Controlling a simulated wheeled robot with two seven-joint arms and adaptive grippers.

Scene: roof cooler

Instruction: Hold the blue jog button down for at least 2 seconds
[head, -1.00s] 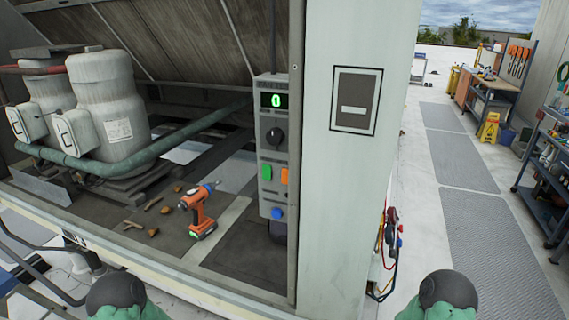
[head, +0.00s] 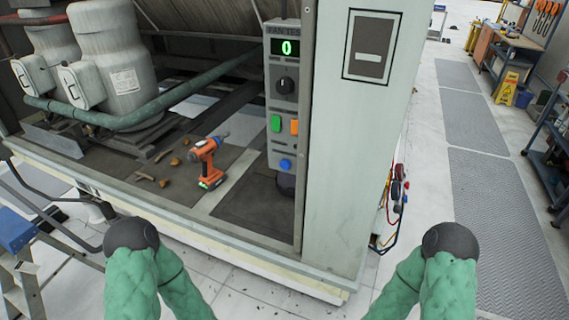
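The blue jog button (head: 286,165) is at the bottom of a grey fan test panel (head: 269,101) inside the open cooler housing. Above it are a green button (head: 276,123), an orange button (head: 294,127), a black knob (head: 286,86) and a green display (head: 285,47) reading 0. Nothing touches the blue button. My two green-sleeved arms show at the bottom of the head view, left and right of the panel. Neither gripper can be seen.
An orange drill (head: 207,163) and several brown scraps lie on the housing floor left of the panel. A pale corner post (head: 340,170) stands right of it. A blue-topped stepladder (head: 16,231) is at lower left. Grey walkway mats (head: 490,190) lie at right.

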